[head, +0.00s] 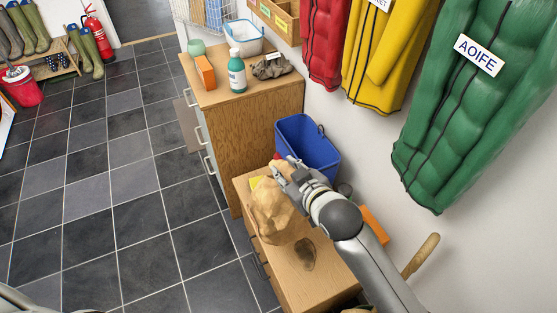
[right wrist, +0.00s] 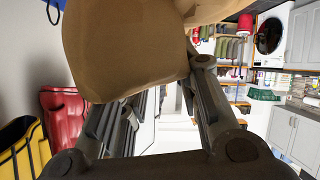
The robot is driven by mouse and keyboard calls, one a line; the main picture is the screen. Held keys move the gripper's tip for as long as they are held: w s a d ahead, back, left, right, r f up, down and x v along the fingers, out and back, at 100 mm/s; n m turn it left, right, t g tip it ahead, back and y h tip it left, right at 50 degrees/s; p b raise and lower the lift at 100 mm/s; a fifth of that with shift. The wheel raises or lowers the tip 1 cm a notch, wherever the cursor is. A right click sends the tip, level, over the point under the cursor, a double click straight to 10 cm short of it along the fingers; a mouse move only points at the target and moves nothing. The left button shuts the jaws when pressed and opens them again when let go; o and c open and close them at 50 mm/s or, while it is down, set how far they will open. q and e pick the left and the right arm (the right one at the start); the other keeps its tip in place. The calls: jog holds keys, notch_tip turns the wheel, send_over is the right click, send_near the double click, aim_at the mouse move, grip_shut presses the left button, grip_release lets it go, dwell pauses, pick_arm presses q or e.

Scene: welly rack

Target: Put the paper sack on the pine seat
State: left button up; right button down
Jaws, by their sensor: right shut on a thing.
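The paper sack (head: 268,212) is tan and crumpled. My right gripper (head: 283,172) is shut on it at its upper right, in the head view. In the right wrist view the sack (right wrist: 125,45) fills the top, between and beyond the fingers (right wrist: 155,90). The pine seat (head: 312,288) is the top of a low wooden unit with drawers, under and beside the sack. I cannot tell whether the sack touches it. The sack hides part of the seat. My left gripper does not show.
A dark oval patch (head: 304,254) shows on the seat. A yellow item (head: 255,182) is partly behind the sack. A blue bin (head: 308,143) stands beyond. A taller cabinet (head: 252,120) carries a teal bottle (head: 237,75). Coats hang right, including a green one (head: 460,90).

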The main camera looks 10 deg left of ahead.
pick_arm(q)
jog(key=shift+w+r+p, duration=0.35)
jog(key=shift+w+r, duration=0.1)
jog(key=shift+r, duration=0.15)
pick_arm(e)
jog(key=s+d+f, duration=0.4)
jog(key=d+f, duration=0.2)
jog(key=f, duration=0.3)
jog(key=shift+d+f, duration=0.2)
jog(key=shift+f, duration=0.1)
jog(key=c, duration=1.5)
grip_release()
jog(key=shift+s+d+f, duration=0.1)
jog(key=shift+d+f, duration=0.05)
jog(key=shift+f, duration=0.35)
jog(key=o, duration=0.4)
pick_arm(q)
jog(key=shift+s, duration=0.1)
pick_arm(e)
jog(key=shift+r, duration=0.1)
